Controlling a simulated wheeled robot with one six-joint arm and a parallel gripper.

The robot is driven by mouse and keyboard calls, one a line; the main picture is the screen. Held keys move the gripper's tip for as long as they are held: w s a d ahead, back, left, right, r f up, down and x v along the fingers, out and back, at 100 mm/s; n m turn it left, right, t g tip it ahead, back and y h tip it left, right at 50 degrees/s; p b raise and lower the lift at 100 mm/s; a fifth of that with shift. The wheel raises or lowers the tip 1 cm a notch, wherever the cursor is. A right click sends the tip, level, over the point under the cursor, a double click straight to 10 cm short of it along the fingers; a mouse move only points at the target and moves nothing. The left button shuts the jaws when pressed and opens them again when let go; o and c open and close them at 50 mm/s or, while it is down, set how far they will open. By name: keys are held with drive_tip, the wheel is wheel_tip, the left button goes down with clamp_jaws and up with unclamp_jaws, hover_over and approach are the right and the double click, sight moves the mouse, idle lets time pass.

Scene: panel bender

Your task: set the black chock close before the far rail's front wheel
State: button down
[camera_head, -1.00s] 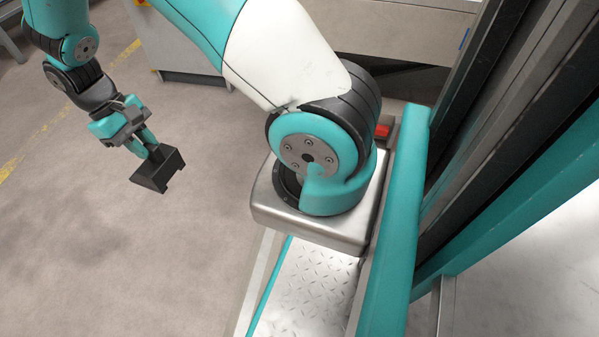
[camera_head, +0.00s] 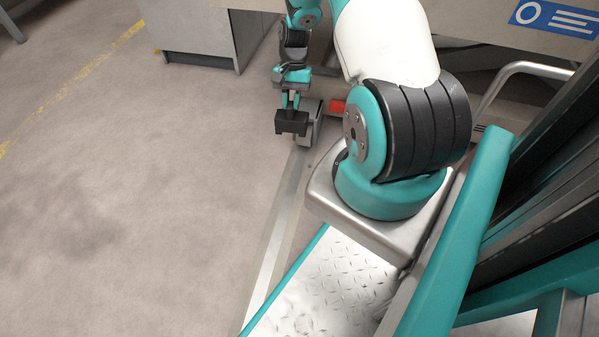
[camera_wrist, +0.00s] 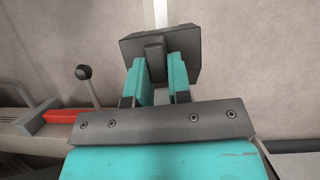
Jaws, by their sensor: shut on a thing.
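My gripper (camera_head: 291,101) is shut on the black chock (camera_head: 291,122), seen in the head view near the top centre. In the wrist view the chock (camera_wrist: 188,50) sits between my two teal fingers (camera_wrist: 160,80), its broad face beyond them. Just right of the chock in the head view is a grey wheel-like part (camera_head: 313,126), partly hidden by the chock. A pale rail strip (camera_head: 278,225) runs along the floor toward it. I cannot tell whether the chock touches the floor, rail or wheel.
A red block (camera_head: 337,106) lies right of the wheel-like part; a red part (camera_wrist: 62,117) and a ball-topped lever (camera_wrist: 85,75) show in the wrist view. A grey cabinet (camera_head: 200,35) stands behind. A tread-plate step (camera_head: 325,285) is at lower centre. Floor at left is clear.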

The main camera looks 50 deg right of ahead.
drive_tip(key=d+f, duration=0.1)
drive_tip(key=s+f+m+b, duration=0.1)
drive_tip(key=shift+d+f, duration=0.35)
drive_tip(key=shift+f, duration=0.05)
wheel_tip(320, 180, down, 19)
drive_tip(key=b, duration=1)
drive_tip(key=shift+r+b, duration=0.15)
drive_tip(key=shift+b, duration=0.2)
drive_tip(key=c, duration=1.5)
unclamp_jaws()
drive_tip(key=o, duration=0.4)
drive_tip(key=shift+o, duration=0.2)
